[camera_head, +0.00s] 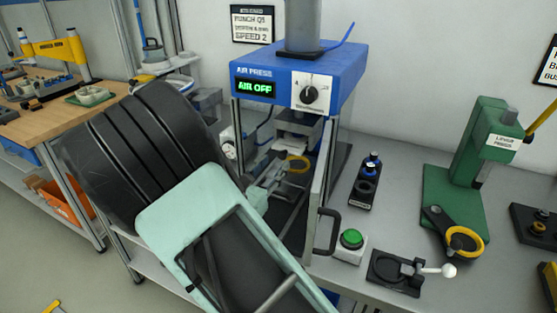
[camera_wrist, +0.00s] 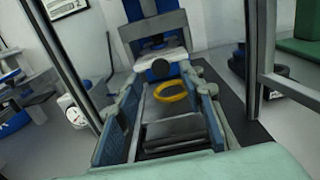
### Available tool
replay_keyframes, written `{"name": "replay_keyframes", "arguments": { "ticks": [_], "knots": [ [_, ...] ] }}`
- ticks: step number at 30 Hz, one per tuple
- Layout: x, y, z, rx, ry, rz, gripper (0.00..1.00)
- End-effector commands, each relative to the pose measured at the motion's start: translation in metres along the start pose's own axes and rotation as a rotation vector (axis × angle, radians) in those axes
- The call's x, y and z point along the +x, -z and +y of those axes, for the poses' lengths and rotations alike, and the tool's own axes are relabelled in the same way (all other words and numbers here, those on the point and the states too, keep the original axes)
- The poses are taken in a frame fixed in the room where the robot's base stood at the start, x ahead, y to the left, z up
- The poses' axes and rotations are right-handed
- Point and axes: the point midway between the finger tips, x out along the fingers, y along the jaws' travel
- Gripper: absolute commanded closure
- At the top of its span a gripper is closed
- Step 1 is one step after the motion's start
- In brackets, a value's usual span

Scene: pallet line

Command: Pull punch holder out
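The air press (camera_head: 300,72) is blue, and its display reads AIR OFF. Inside it is a yellow ring (camera_head: 298,164), apparently part of the punch holder; how it is seated cannot be told. The ring also shows in the wrist view (camera_wrist: 171,90), below a pale block (camera_wrist: 162,62) of the press. My gripper (camera_head: 277,170) reaches into the press opening from the front. In the wrist view its two blue-padded fingers (camera_wrist: 166,84) stand apart, one on each side of the ring, with a visible gap. Contact with the holder cannot be made out.
The press's framed door (camera_head: 320,190) with a dark handle (camera_head: 324,232) stands close right of my gripper. A green button (camera_head: 351,239), a clamp fixture (camera_head: 398,270) and a small bottle stand (camera_head: 366,185) lie further right. A green lever press (camera_head: 478,165) stands at the far right.

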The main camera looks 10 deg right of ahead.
Motion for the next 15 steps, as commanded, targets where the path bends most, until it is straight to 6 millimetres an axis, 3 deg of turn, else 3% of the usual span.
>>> {"name": "replay_keyframes", "arguments": {
  "ticks": [6,15],
  "knots": [
    [0.030,0.000,-0.001,0.000,0.002,0.000,0.64],
    [0.039,0.000,0.000,0.000,-0.001,0.000,0.64]
  ]
}}
